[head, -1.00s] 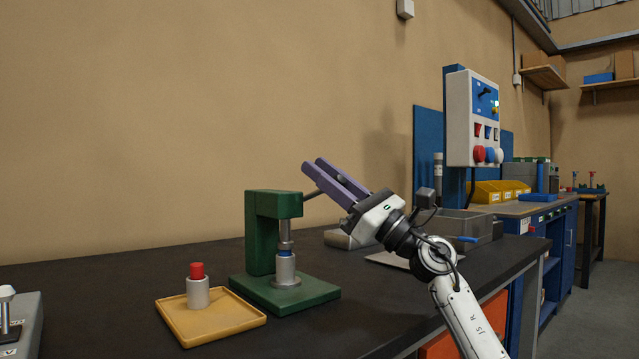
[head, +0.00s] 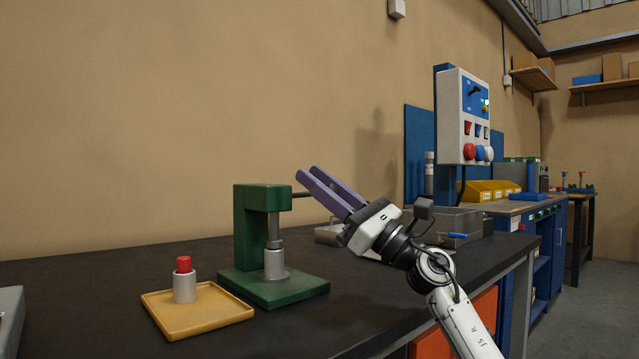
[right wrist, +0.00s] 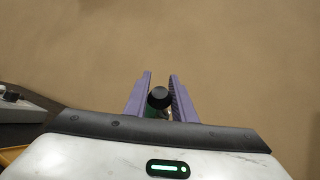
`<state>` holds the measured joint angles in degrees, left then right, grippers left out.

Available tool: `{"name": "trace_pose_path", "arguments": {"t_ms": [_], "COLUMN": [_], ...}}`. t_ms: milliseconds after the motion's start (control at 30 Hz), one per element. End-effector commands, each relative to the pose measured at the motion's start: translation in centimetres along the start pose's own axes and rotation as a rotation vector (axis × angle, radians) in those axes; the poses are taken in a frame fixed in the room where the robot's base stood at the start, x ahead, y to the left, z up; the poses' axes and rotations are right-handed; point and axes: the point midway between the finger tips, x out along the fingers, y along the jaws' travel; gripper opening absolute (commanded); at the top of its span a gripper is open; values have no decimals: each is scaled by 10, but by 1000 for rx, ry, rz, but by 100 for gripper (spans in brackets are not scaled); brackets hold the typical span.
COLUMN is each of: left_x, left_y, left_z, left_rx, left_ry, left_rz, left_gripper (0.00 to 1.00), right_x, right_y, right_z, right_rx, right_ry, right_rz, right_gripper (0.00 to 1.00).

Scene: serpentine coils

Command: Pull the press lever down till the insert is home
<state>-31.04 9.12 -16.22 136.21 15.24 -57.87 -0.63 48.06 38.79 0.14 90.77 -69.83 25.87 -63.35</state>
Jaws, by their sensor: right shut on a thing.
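The green press (head: 250,228) stands on the dark bench. Its dark lever (head: 302,194) leaves the press head to the right and lies about level. My right gripper (head: 308,173) is shut on the lever's end; the right wrist view shows the round black knob (right wrist: 159,98) between the purple fingers. The grey ram (head: 274,230) reaches down to the grey sleeve (head: 274,262) on the press base. No blue of an insert shows between them now. My left gripper is out of view.
A yellow tray (head: 215,322) left of the press holds a grey sleeve (head: 185,289) with a red piece (head: 184,264) on top. A grey metal bin (head: 455,223) and a control box (head: 463,118) stand to the right. The bench front is clear.

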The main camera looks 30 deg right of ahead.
Motion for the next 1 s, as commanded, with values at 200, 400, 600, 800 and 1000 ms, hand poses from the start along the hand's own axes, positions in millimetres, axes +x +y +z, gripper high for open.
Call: {"name": "trace_pose_path", "arguments": {"t_ms": [200,400,600,800,1000], "left_x": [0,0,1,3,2], "left_y": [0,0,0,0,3], "left_z": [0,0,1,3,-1], "left_rx": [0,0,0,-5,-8], "left_ry": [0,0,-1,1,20], "left_rz": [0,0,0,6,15], "left_gripper": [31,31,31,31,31], "right_x": [1,0,-7,-40,-78], "right_y": [6,4,3,3,3], "right_z": [3,2,0,-2,0], "right_rx": [7,3,2,3,3], "right_ry": [-6,-3,-1,2,1], "right_rz": [15,10,7,6,8], "right_gripper": [39,40,40,40,40]}}
